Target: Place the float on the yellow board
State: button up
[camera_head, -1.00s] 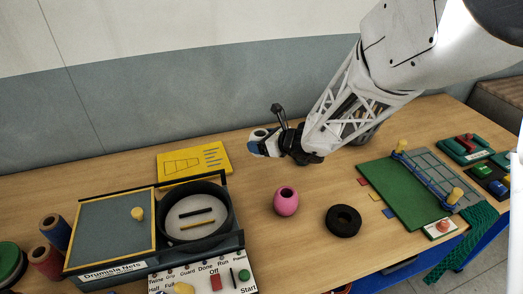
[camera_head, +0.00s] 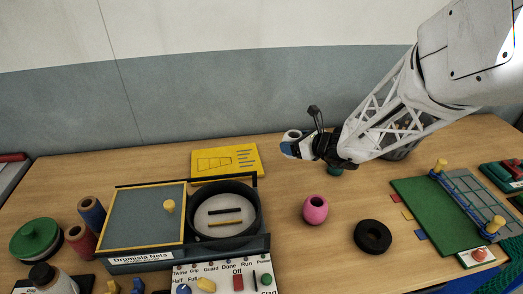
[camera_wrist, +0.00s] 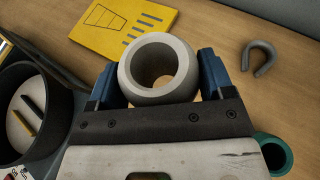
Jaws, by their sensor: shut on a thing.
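A pale grey, hollow, rounded float (camera_wrist: 160,68) sits between the blue fingers of my gripper (camera_wrist: 162,80) in the wrist view, its open hole facing the camera. In the head view the float (camera_head: 292,135) shows at the tip of my gripper (camera_head: 291,147), which is shut on it. The yellow board (camera_head: 226,160) lies at the back of the table, left of my gripper; it also shows at the upper left of the wrist view (camera_wrist: 122,28). It carries a black outline and blue bars, and nothing lies on it. The gap beneath the float is unclear.
A pink float (camera_head: 315,209) and a black ring (camera_head: 372,237) stand in front of my gripper. A round black tub (camera_head: 253,226) stands near the board's front edge. A grey hook (camera_wrist: 260,57) and a teal cup (camera_wrist: 272,152) lie to the right in the wrist view.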

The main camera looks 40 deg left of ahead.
jog(key=s+a+r+n+g, duration=0.1)
jog(key=s+a, duration=0.3)
jog(key=a, duration=0.7)
jog(key=s+a+n+g, duration=0.2)
jog(key=s+a, duration=0.2)
jog(key=a, duration=0.7)
jog(key=shift+s+r+g, duration=0.15)
jog(key=shift+r+g, duration=0.25)
jog(key=shift+f, duration=0.1)
send_over(227, 162)
jog(key=shift+f, duration=3)
jog(key=shift+f, duration=1.9)
jog(key=shift+f, duration=0.15)
jog(key=o, duration=0.9)
jog(key=shift+o, duration=0.2)
